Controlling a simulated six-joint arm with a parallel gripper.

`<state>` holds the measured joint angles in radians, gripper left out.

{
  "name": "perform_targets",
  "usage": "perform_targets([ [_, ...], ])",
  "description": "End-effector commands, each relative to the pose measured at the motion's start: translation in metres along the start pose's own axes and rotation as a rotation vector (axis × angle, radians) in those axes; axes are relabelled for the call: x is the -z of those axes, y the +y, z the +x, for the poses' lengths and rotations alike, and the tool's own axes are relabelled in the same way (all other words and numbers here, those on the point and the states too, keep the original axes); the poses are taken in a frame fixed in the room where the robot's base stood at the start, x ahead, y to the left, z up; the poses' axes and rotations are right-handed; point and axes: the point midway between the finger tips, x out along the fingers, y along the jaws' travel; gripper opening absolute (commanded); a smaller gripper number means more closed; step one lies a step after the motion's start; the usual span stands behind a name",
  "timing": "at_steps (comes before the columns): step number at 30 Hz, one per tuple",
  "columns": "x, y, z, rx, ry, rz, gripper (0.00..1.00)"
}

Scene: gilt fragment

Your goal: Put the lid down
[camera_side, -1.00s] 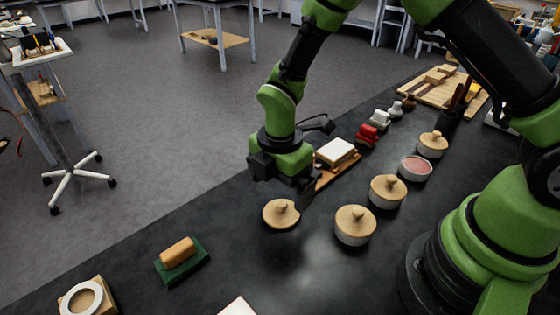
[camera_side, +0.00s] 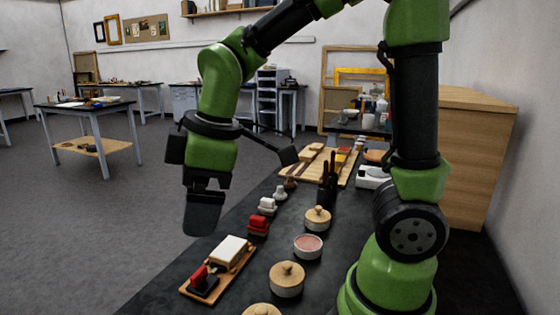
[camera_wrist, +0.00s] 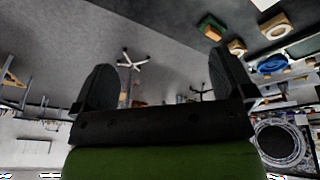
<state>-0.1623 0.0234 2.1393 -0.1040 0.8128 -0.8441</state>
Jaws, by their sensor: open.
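My gripper (camera_side: 204,215) is raised in the side view, above and left of the dark bench. In the wrist view my gripper (camera_wrist: 164,85) has its two dark fingers wide apart with nothing between them. An open white jar (camera_side: 308,246) with a pink filling stands on the bench without a lid. The loose wooden lid is outside the side view. A small tan shape (camera_wrist: 237,47) in the wrist view may be it, but I cannot tell.
Lidded jars (camera_side: 287,279) stand in line with the open one. A wooden board (camera_side: 235,272) with a white block lies left of them. A red object (camera_side: 258,224) and small white objects sit behind. A wooden ring block (camera_wrist: 275,27) shows in the wrist view.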

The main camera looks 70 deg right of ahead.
Motion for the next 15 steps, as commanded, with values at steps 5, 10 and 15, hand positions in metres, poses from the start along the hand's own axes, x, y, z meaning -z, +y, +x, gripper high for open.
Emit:
perform_targets([
  [5, -0.036, -0.016, -0.054, -0.045, 0.166, 0.475, 1.0],
  [10, -0.064, -0.034, -0.078, -0.032, 0.3, 0.834, 1.0],
  [15, -0.078, -0.045, -0.085, -0.01, 0.371, 1.017, 1.0],
])
